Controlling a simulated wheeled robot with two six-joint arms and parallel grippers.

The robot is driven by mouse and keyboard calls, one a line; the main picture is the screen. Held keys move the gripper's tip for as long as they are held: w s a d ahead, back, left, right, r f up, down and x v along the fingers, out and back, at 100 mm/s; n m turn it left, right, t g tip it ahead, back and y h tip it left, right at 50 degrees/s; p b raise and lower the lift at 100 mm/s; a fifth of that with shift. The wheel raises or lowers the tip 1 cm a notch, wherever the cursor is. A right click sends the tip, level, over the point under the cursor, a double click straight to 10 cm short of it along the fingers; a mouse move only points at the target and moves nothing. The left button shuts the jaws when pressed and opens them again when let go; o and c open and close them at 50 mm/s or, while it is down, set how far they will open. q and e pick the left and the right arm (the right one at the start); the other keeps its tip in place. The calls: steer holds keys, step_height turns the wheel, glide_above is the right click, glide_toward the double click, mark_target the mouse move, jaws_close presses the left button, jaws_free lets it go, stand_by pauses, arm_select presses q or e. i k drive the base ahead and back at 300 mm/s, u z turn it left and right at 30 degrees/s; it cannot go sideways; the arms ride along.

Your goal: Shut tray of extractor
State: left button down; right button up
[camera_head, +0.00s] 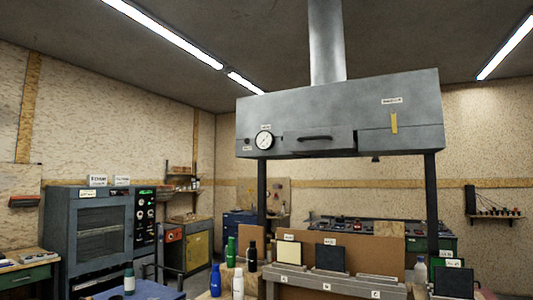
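The extractor (360,95) is a large grey metal hood with a duct rising to the ceiling. It stands on dark posts at the centre right, high in the head view. Its tray (318,148) is set in the lower front, with a dark horizontal handle (315,138). The tray front seems to stand slightly out from the hood face, but how far it is open is hard to tell. A round gauge (264,140) sits left of the tray, and a yellow strip (394,122) is on the right panel. Neither of my grippers is in view.
Below the hood, a bench rack (330,284) holds several panels, with bottles including a blue one (215,280) and a white one (238,284) beside it. A dark oven-like cabinet (100,235) stands at left. The space before the hood front looks clear.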

mark_target(335, 140)
steer(key=z, duration=0.35)
steer(key=i, duration=1)
steer(key=z, duration=0.65)
